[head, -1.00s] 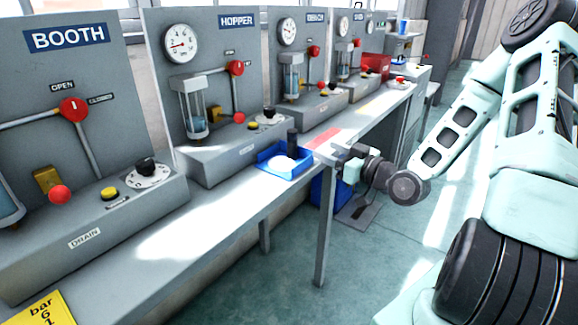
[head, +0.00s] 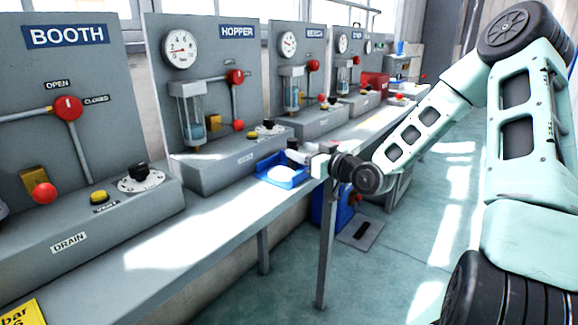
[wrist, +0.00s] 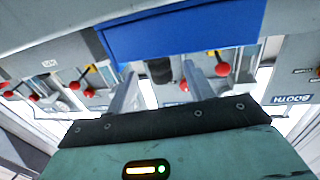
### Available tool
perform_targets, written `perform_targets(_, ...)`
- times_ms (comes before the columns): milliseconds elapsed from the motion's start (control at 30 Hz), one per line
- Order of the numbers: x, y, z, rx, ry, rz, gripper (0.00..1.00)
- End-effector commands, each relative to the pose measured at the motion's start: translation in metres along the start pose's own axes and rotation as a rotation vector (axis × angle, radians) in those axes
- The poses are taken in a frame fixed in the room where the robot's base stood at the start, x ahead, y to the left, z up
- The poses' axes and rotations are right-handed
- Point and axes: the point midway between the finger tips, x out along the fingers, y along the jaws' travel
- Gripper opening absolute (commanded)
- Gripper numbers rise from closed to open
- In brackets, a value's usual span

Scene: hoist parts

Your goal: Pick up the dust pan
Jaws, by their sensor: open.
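The dust pan (head: 268,163) is a blue, shallow, tray-like thing on the grey bench, with a white patch inside that may be contents or glare. In the wrist view, the blue dust pan (wrist: 180,38) spans the top centre. Its short dark upright post (wrist: 160,71) shows between my finger tips.
Grey panels with gauges and red knobs line the back of the bench (head: 205,222); the HOPPER panel (head: 215,115) stands behind the pan. A blue bin (head: 325,207) is on the floor under the bench. A red box (head: 374,85) stands farther along.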

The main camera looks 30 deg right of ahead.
Motion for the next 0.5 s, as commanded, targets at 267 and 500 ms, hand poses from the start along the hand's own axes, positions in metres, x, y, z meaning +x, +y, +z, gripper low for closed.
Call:
perform_targets(267, 0.038, 0.000, 0.003, 0.000, 0.002, -0.001, 0.53)
perform_targets(500, 0.042, 0.000, 0.003, 0.000, 0.000, -0.001, 0.53)
